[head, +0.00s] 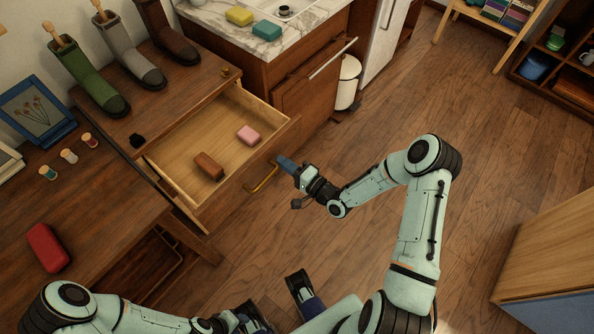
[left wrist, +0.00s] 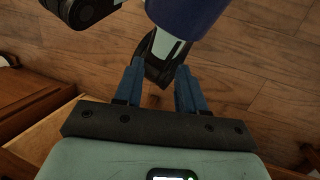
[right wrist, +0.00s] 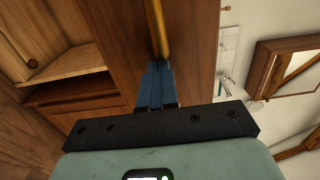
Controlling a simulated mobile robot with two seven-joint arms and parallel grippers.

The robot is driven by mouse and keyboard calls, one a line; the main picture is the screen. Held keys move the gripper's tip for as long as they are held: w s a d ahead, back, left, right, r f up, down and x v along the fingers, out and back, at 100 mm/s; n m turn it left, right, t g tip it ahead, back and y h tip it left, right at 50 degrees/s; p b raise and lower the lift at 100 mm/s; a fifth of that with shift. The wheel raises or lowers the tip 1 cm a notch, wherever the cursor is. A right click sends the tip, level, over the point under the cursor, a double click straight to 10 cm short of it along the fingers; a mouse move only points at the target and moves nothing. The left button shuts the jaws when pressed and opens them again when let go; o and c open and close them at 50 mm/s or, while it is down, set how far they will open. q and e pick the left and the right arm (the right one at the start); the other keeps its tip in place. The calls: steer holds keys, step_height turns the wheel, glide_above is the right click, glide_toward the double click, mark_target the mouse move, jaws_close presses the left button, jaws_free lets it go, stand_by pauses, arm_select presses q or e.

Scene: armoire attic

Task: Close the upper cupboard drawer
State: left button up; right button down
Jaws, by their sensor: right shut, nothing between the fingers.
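The upper cupboard drawer (head: 170,163) is pulled out in the head view, showing its pale wood inside. Its front carries a gold handle (head: 262,178). The handle also shows in the right wrist view (right wrist: 160,28). My right gripper (head: 284,162) is shut and empty, beside the far end of the handle at the drawer front. In the right wrist view its fingertips (right wrist: 157,64) are close to the bar; I cannot tell if they touch. My left gripper (left wrist: 157,72) is open and empty above the floor, low at the bottom of the head view.
A brown block (head: 208,166) and a pink block (head: 248,135) lie inside the drawer. Several boots stand on the cupboard top, with a red case (head: 47,248) at left. A sink counter (head: 266,47) stands behind. The wooden floor right of the drawer is clear.

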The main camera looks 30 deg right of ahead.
steer(key=shift+w+a, duration=0.2)
steer(key=shift+w, duration=0.25)
steer(key=shift+w, duration=0.1)
